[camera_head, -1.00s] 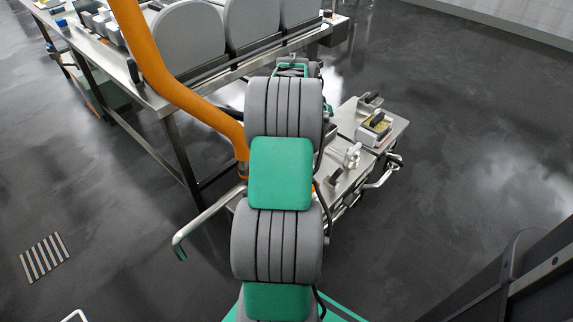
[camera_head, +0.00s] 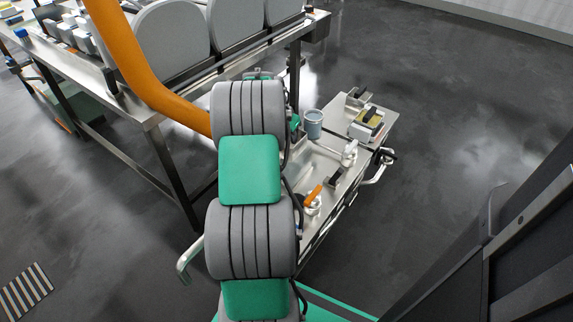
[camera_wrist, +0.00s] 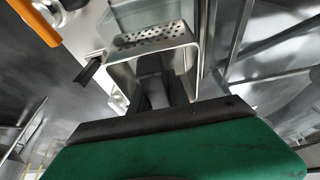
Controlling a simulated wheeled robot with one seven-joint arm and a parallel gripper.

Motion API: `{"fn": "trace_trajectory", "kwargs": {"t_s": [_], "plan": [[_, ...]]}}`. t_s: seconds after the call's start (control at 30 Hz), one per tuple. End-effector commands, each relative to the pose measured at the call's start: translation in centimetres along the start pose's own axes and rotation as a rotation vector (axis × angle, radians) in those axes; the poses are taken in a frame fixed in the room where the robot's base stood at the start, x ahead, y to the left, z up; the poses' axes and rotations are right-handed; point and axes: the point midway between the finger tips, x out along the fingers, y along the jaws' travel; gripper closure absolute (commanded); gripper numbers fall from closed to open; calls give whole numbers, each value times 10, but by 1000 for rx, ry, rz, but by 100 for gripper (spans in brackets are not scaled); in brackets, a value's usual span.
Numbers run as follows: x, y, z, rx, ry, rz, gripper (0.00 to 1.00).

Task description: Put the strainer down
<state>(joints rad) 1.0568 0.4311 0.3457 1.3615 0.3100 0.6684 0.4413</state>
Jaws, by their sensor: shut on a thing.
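The strainer (camera_wrist: 150,40) shows in the wrist view as a bright metal piece with rows of small holes and a bent metal handle. My gripper (camera_wrist: 163,75) is shut on this handle, with the perforated part just beyond the fingers. In the head view my own arm hides the gripper, and I cannot make out the strainer there. I cannot tell from these views whether the strainer touches anything under it.
A long steel table (camera_head: 148,118) with large grey discs (camera_head: 172,42) stands at the left. Dark floor is open at the right.

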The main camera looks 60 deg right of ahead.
Motion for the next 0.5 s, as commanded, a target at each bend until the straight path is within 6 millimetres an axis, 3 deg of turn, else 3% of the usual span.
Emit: {"fn": "trace_trajectory", "kwargs": {"t_s": [0.03,0.1,0.37,0.5], "plan": [[21,0,8,0,0,1,100],[37,0,15,0,1,0,100],[68,-2,28,-2,1,-2,100],[96,-2,40,-3,1,-2,100]]}}
